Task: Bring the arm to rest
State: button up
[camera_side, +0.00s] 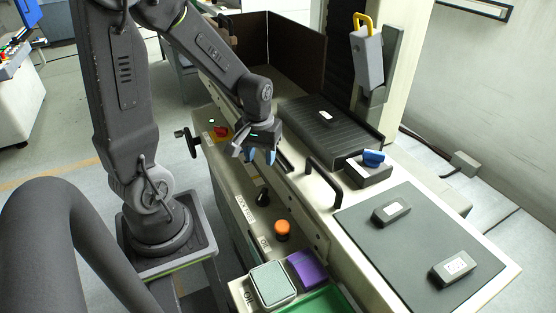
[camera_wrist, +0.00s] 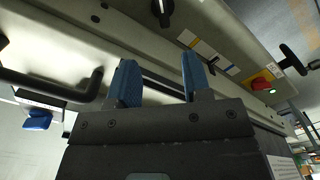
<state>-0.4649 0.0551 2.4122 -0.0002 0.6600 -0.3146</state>
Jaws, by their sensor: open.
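My gripper (camera_side: 258,156) hangs in front of the machine's front panel in the side view, below the ribbed dark cover (camera_side: 318,122). Its two blue fingertips are spread apart with nothing between them. In the wrist view my gripper (camera_wrist: 158,82) also shows open and empty, with the pale machine front behind it. The fingers appear clear of the panel, but the exact gap cannot be told.
The panel carries an orange knob (camera_side: 282,229), a black switch (camera_side: 263,198) and a red knob (camera_side: 221,132). A black handle (camera_side: 324,180) sticks up nearby. A grey mat (camera_side: 400,240) bears two dark blocks. A purple box (camera_side: 307,268) stands at the front.

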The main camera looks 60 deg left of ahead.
jog(key=s+d+r+m+t, duration=0.2)
jog(key=s+d+r+m, duration=0.1)
jog(key=d+r, duration=0.3)
jog(key=s+d+r+m+t, duration=0.3)
jog(key=d+r+m, duration=0.3)
jog(key=r, duration=0.3)
jog(key=shift+d+r, duration=0.35)
jog(key=shift+r, duration=0.05)
